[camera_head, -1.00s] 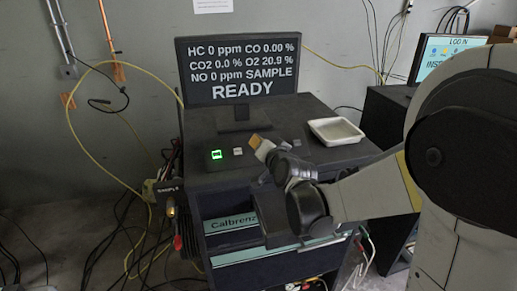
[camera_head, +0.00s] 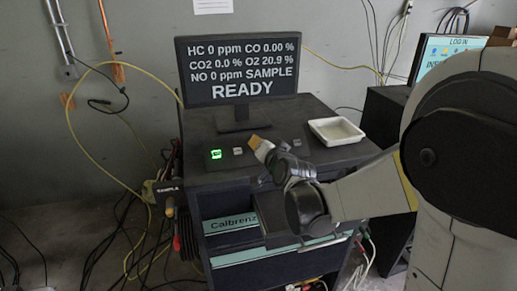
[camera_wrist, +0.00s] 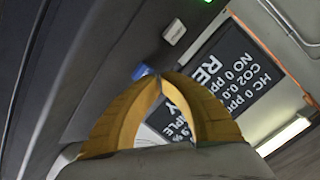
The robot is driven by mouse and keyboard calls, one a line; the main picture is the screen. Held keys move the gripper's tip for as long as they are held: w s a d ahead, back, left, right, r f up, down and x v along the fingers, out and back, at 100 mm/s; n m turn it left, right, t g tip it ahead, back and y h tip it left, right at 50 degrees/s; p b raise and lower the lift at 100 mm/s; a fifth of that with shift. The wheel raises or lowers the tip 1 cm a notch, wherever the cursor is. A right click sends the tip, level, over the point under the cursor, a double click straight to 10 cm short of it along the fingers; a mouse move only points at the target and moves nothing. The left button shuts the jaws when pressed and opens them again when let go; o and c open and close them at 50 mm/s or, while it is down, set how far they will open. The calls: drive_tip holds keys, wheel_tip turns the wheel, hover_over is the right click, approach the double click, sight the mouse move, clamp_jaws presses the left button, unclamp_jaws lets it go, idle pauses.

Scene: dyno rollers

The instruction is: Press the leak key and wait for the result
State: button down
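My gripper (camera_head: 255,142) is over the front part of the dark cabinet top, its yellow fingers pointing at the row of keys. In the wrist view the fingertips (camera_wrist: 160,78) meet, with nothing seen between them. A blue key (camera_wrist: 141,72) lies just beyond the tips; whether they touch it I cannot tell. In the head view my gripper hides it. A pale key (camera_head: 238,151) and a green-lit key (camera_head: 215,154) stand to the left. I cannot read which is the leak key. The monitor (camera_head: 240,72) shows READY, SAMPLE and gas readings, O2 20.9 %.
A white tray (camera_head: 336,131) sits on the cabinet top (camera_head: 200,130) to the right of my gripper. A small grey key (camera_head: 297,142) is near it. A second screen (camera_head: 445,52) stands at the right. Cables hang along the cabinet's left side.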

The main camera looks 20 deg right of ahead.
drive_tip(key=shift+w+f+b, duration=0.2)
drive_tip(key=shift+f+b, duration=0.1)
drive_tip(key=shift+b, duration=0.05)
idle(0.3)
drive_tip(key=shift+r, duration=0.1)
idle(0.3)
drive_tip(key=shift+s+r+p, duration=0.5)
drive_tip(key=s+r+p, duration=0.3)
drive_tip(key=shift+s+r, duration=0.1)
drive_tip(key=shift+r, duration=0.3)
idle(0.7)
